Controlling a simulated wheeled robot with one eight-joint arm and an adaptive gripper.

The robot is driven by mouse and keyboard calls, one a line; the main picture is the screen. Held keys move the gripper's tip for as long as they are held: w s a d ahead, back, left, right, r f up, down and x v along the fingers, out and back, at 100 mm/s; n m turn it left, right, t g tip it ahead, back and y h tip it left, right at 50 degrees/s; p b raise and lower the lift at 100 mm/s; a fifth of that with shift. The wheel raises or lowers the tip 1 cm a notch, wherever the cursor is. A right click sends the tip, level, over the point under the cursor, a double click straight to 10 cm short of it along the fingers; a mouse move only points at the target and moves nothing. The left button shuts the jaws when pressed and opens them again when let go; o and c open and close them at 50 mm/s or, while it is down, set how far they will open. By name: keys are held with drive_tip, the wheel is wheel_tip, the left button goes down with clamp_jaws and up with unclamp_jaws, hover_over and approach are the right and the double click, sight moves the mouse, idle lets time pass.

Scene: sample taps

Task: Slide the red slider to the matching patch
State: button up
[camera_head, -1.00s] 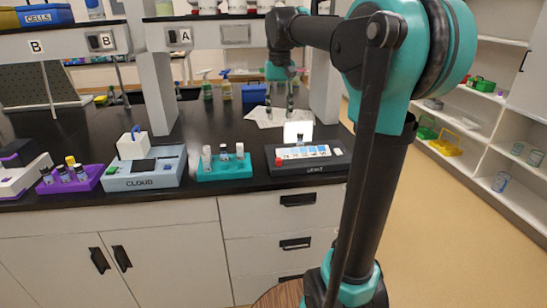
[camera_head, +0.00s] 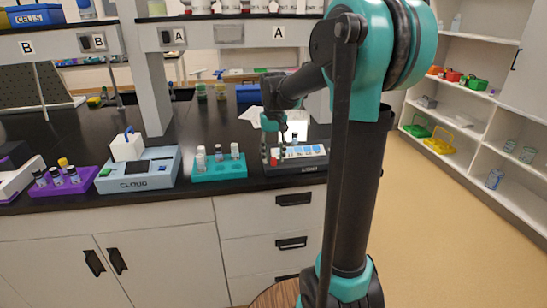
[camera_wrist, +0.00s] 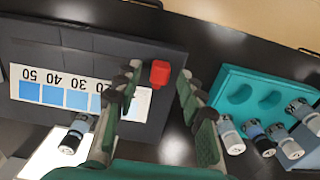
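The red slider (camera_wrist: 160,73) shows in the wrist view at the end of a printed strip on the dark device (camera_wrist: 100,45). The strip has blue patches (camera_wrist: 53,95) marked 50, 40, 30 and 20, paler toward the slider. My gripper (camera_wrist: 159,82) is open, with one finger on each side of the slider; contact cannot be told. A finger covers part of the strip's pale end. In the head view, the device (camera_head: 314,167), labelled LIGHT, stands at the counter's front edge. My gripper (camera_head: 282,143) is low over its left end, beside the red slider (camera_head: 275,154).
A capped vial (camera_wrist: 76,134) stands by the device's bright white panel (camera_wrist: 45,160). A teal rack (camera_head: 220,173) with several vials stands close left of the device. Further left are the CLOUD instrument (camera_head: 138,180) and a purple rack (camera_head: 70,186). A shelf (camera_head: 240,32) spans above.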

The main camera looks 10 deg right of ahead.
drive_tip(key=shift+f, duration=0.45)
drive_tip(key=shift+c, duration=0.2)
clamp_jaws()
